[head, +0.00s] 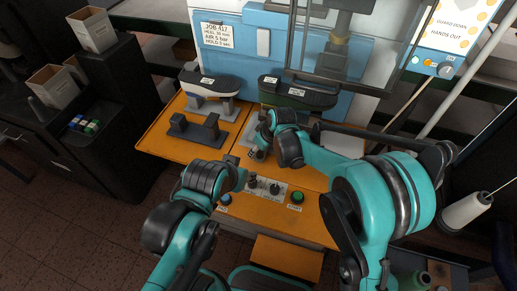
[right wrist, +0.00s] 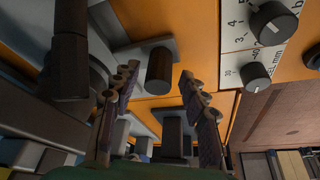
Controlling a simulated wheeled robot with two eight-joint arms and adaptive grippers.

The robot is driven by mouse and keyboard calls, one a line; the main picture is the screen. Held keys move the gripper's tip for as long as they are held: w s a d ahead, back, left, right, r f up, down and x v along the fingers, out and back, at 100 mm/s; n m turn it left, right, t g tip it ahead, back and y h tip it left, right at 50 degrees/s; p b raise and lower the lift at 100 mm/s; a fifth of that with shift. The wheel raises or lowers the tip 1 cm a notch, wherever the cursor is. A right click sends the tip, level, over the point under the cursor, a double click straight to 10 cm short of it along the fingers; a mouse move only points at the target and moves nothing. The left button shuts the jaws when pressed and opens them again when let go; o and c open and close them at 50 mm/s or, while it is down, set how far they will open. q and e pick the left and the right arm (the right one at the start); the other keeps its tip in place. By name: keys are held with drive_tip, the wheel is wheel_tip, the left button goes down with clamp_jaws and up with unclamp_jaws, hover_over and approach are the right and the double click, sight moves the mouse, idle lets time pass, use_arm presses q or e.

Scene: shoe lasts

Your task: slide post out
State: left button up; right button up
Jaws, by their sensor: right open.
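In the right wrist view a dark round post (right wrist: 160,68) stands on a grey plate (right wrist: 128,53). My right gripper (right wrist: 156,82) is open, its two fingers apart on either side of the post in the picture; I see no contact. A second dark post (right wrist: 172,128) shows lower between the fingers. In the head view my right gripper (head: 258,152) hangs over the orange table, left of the green-topped shoe's front, and hides what is below it. My left gripper (head: 236,174) is beside the control panel; its fingers are unclear.
A white-soled shoe (head: 209,85) and a dark green shoe (head: 298,94) are in front of the blue machine (head: 258,42). A grey stand with two uprights (head: 196,130) is on the orange table (head: 158,138). The control panel (head: 266,189) has knobs and a green button (head: 297,197).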

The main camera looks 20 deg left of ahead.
drive_tip(key=v, duration=0.7)
drive_tip(key=shift+r, duration=0.25)
drive_tip(key=shift+s, duration=0.1)
